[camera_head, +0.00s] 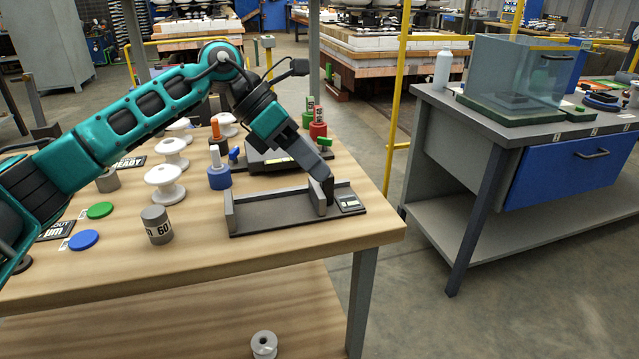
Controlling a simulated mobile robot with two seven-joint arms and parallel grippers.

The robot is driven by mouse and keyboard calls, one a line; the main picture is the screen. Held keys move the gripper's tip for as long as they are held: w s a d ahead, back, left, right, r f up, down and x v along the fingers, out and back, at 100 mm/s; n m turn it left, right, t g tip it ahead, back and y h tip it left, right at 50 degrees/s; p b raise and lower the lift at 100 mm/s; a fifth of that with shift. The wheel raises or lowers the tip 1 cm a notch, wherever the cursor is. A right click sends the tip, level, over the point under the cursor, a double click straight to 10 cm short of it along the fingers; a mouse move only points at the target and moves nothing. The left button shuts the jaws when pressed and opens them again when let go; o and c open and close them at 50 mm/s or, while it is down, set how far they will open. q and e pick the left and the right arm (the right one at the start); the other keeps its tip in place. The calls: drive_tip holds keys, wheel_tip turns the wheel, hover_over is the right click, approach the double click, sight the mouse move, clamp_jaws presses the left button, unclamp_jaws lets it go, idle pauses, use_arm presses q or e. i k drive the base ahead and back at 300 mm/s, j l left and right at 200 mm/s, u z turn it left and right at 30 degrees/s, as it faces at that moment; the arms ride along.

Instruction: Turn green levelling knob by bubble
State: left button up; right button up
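A small green knob (325,144) shows at the right end of a low dark device (270,158) at the back of the wooden table. A blue knob (234,155) shows at the device's left end. I cannot make out a bubble; my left arm covers part of the device. My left gripper (328,190) points down at the right end of a grey fixture (270,215), in front of and below the green knob in the picture, apart from it. Its fingers are dark and seen edge-on, so their opening is unclear. My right gripper is out of view.
White insulators (165,185), a blue-based bottle (219,170), a grey weight (156,224) and green and blue discs (84,240) stand on the left of the table. Red-and-green items (318,128) stand behind the device. The table's front right is clear. A grey bench (450,110) stands right.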

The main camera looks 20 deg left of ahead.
sight(325, 142)
drive_tip(key=i+l, duration=0.2)
drive_tip(key=i, duration=0.35)
drive_tip(key=i+l+z, duration=0.1)
drive_tip(key=i, duration=0.4)
drive_tip(key=l, duration=0.1)
